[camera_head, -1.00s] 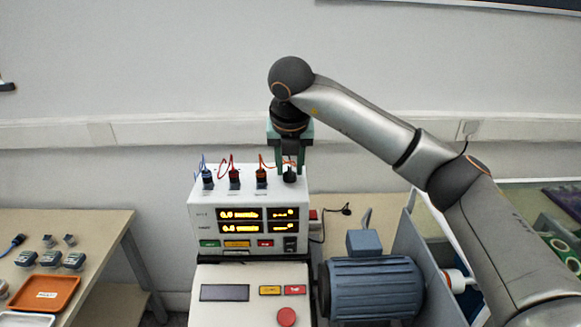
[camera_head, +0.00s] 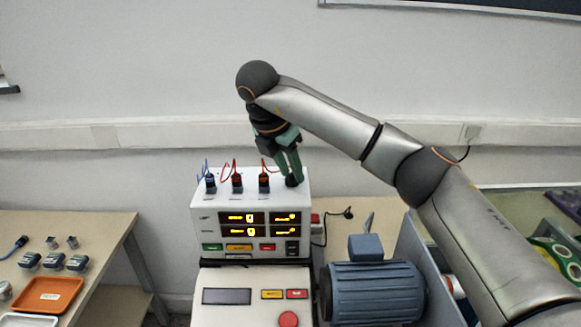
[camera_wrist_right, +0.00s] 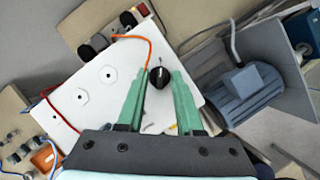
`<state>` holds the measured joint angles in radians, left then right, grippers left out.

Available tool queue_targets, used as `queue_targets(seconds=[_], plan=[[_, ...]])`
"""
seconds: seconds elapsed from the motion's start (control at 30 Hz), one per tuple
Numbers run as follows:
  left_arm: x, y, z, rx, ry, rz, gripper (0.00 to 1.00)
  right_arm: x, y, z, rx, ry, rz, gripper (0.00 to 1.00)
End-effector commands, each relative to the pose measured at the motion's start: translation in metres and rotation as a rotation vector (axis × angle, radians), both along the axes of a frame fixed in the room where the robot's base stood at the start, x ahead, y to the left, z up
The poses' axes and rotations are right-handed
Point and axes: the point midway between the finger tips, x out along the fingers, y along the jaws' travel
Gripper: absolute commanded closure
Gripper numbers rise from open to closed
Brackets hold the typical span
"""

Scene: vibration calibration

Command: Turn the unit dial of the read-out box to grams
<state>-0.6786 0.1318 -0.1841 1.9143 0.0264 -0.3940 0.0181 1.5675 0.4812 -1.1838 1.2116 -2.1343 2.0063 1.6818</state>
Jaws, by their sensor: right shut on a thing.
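The white read-out box (camera_head: 212,209) stands in the middle, with yellow read-outs (camera_head: 242,217) on its front; both left lines end in a single character that looks like "g". The black unit dial (camera_wrist_right: 159,77) sits on the box's top, with a light pointer mark, and shows between green fingers in the wrist view. My right gripper (camera_head: 291,174) is shut on the dial, its fingers leaning and twisted relative to the box. In the head view the fingers hide most of the dial. My left gripper is out of view.
Blue, red and orange cables plug into the box top, left of the dial. A white panel with a red button (camera_head: 288,319) is in front. A blue motor (camera_head: 375,292) stands at right. A side table at left holds an orange tray (camera_head: 47,295) and several small sensors.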

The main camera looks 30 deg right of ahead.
Motion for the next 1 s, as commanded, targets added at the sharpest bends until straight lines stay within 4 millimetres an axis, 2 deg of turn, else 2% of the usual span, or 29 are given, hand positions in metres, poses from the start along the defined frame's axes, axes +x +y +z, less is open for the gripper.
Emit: queue_targets(seconds=[0.5,0.53,0.8,1.0], plan=[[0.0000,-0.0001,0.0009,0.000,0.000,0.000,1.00,0.0005,-0.0005,0.0010,0.000,-0.003,-0.024,1.00],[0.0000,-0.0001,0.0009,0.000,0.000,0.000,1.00,0.0006,-0.0005,0.0009,0.000,-0.003,-0.024,0.64],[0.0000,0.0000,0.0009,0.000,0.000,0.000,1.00,0.0004,-0.0003,0.0005,0.001,-0.001,-0.022,0.35],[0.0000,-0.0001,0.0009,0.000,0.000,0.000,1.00,0.0002,-0.0002,0.0002,0.000,0.000,-0.022,0.35]])
